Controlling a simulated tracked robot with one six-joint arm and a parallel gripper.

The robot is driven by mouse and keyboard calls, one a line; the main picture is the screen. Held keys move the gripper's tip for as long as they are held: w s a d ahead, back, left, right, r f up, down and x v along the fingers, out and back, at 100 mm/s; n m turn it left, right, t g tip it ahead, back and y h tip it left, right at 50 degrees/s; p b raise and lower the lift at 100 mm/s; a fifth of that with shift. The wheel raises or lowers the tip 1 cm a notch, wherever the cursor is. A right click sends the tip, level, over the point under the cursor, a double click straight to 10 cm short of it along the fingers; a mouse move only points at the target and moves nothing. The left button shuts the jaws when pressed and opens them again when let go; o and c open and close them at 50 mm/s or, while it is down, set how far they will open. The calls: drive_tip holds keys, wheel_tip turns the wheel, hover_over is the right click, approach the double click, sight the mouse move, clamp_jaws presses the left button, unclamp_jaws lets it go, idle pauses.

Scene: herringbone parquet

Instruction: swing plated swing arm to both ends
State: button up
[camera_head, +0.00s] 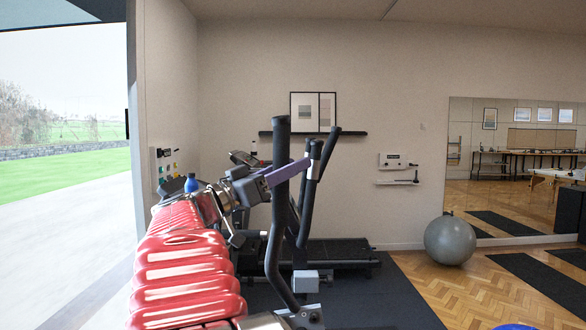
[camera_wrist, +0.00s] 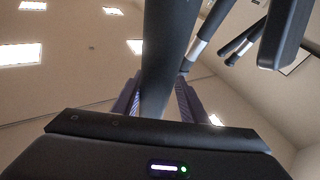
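The plated swing arm is a tall dark curved bar (camera_head: 276,240) on an exercise machine, with a pale square plate (camera_head: 305,281) low beside it. It stands nearly upright in the head view. My gripper (camera_head: 289,172) reaches it from the left at the upper part of the bar. In the wrist view the dark bar (camera_wrist: 165,60) runs up between the two purple fingers, one close on each side. The fingers look shut on the bar, though the contact itself is partly hidden. A second dark handle bar (camera_head: 318,185) stands just behind it.
A dark mat (camera_head: 390,300) lies under the machine, with a treadmill-like deck (camera_head: 340,252) behind. A grey exercise ball (camera_head: 450,240) and mirror stand at right. A wall shelf (camera_head: 350,133) and wall panels are behind. Parquet on the right is partly open.

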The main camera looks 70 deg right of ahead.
drive_tip(key=shift+o, duration=1)
drive_tip(key=shift+s, duration=0.1)
drive_tip(key=v, duration=1.4)
drive_tip(key=shift+d, duration=0.15)
